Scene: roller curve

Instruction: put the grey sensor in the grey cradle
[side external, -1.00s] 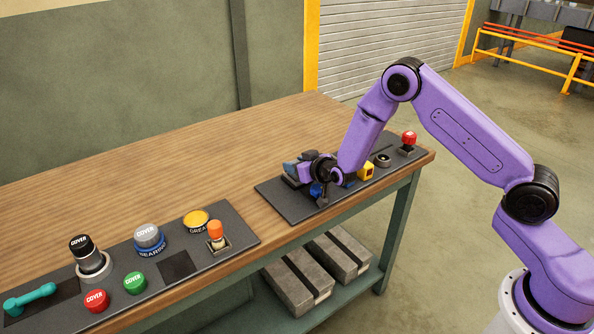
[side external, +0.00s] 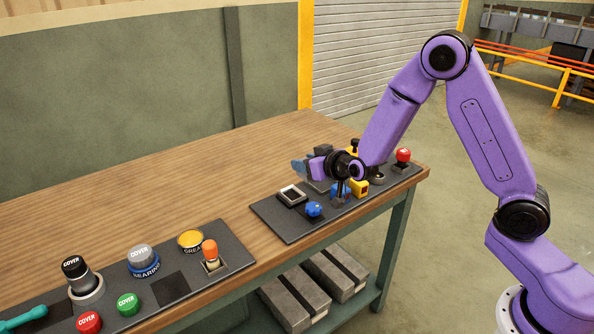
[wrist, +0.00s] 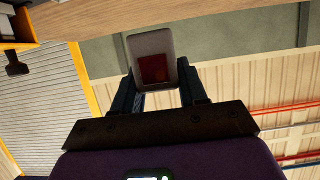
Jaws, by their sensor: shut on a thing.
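My gripper (wrist: 158,92) is shut on the grey sensor (wrist: 153,42), a rounded grey block with a dark red square on its face, in the wrist view. The sensor sits between the two dark fingertips. In the side view my gripper (side external: 305,169) points left, roughly level, above the far dark panel; the sensor is hard to tell from the fingers there. A square socket with a pale grey rim (side external: 292,195), which looks like the grey cradle, lies on that panel just below and left of the gripper. It looks empty.
On the far panel (side external: 289,228) stand a blue knob (side external: 314,209), a yellow block (side external: 359,187) and a red button (side external: 403,155), close to my wrist. The near panel holds a black-topped cylinder (side external: 76,273), a bearing pot (side external: 142,260) and other parts. Bare wood lies behind the panels.

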